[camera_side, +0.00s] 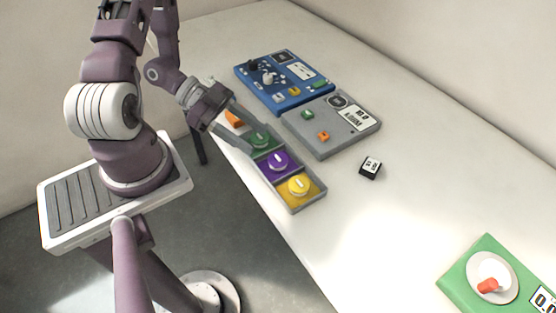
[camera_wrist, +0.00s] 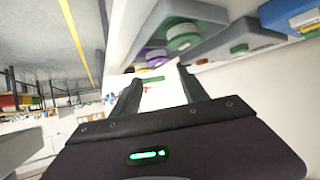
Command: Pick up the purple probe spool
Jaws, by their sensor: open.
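The purple probe spool (camera_side: 278,163) lies in a compartment of a narrow grey tray (camera_side: 294,209), between the green spool (camera_side: 259,138) and the yellow spool (camera_side: 299,186). It has a pale bar on top. In the wrist view the purple spool (camera_wrist: 152,57) is partly hidden beyond the green spool (camera_wrist: 182,37). My gripper (camera_side: 257,141) is open and empty, its fingers reaching toward the green and purple compartments in the side view. The fingers also show in the wrist view (camera_wrist: 160,77), apart from each other. I cannot tell their exact height over the tray.
An orange piece (camera_side: 234,118) sits at the tray's far end. A blue panel (camera_side: 285,82) and a grey panel (camera_side: 332,126) stand behind the tray. A small black block (camera_side: 370,168) and a green device (camera_side: 458,281) lie to the right. The table between them is clear.

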